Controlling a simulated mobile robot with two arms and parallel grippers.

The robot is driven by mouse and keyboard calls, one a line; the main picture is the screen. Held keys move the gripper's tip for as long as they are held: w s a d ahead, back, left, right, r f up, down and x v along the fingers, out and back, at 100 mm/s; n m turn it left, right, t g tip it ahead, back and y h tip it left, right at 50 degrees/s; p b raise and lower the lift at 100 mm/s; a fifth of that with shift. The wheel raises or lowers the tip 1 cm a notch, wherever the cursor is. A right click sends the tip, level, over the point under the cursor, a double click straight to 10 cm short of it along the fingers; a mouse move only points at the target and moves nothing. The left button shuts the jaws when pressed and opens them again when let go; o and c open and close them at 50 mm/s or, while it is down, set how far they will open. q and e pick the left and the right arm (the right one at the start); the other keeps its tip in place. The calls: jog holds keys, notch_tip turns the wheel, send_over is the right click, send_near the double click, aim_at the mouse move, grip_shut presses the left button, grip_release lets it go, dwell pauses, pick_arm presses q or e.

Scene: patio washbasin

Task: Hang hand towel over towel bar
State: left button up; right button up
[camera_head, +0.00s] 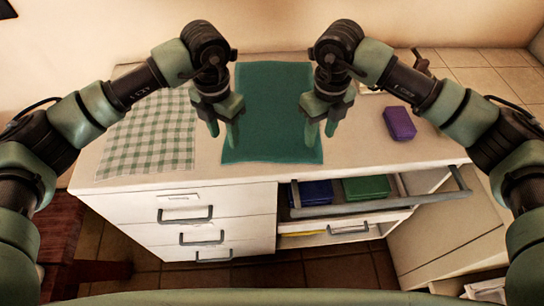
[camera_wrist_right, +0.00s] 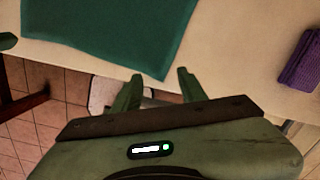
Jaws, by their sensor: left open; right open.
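A flat dark green cloth (camera_head: 268,95) lies on the middle of the counter; it also shows in the right wrist view (camera_wrist_right: 110,30). A green-and-white checkered cloth (camera_head: 150,135) lies flat to its left. I cannot tell which is the hand towel. My left gripper (camera_head: 222,133) is open and empty by the green cloth's left edge. My right gripper (camera_head: 321,134) is open and empty by its right edge, and its fingers also show in the right wrist view (camera_wrist_right: 158,78). Neither visibly holds cloth.
A purple folded item (camera_head: 399,123) lies on the counter (camera_head: 360,145) at right. A lower drawer is slightly open. A dark reddish stool (camera_head: 62,225) stands at left.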

aim_at(228, 155)
pick_arm(q)
notch_tip(228, 155, down, 6)
jog(key=shift+r, duration=0.15)
pick_arm(e)
notch_tip(228, 155, down, 6)
jog(key=shift+r, duration=0.15)
pick_arm(q)
jog(key=shift+f+b, duration=0.25)
jog(key=shift+b, duration=0.05)
pick_arm(e)
jog(key=shift+f, duration=0.25)
pick_arm(q)
jog(key=shift+r, duration=0.1)
pick_arm(e)
jog(key=shift+r, duration=0.1)
pick_arm(q)
grip_shut()
pick_arm(e)
jog(key=shift+s, duration=0.1)
grip_shut()
pick_arm(q)
jog(key=shift+a, duration=0.1)
pick_arm(e)
jog(key=shift+d, duration=0.1)
pick_arm(q)
jog(key=shift+r, duration=0.15)
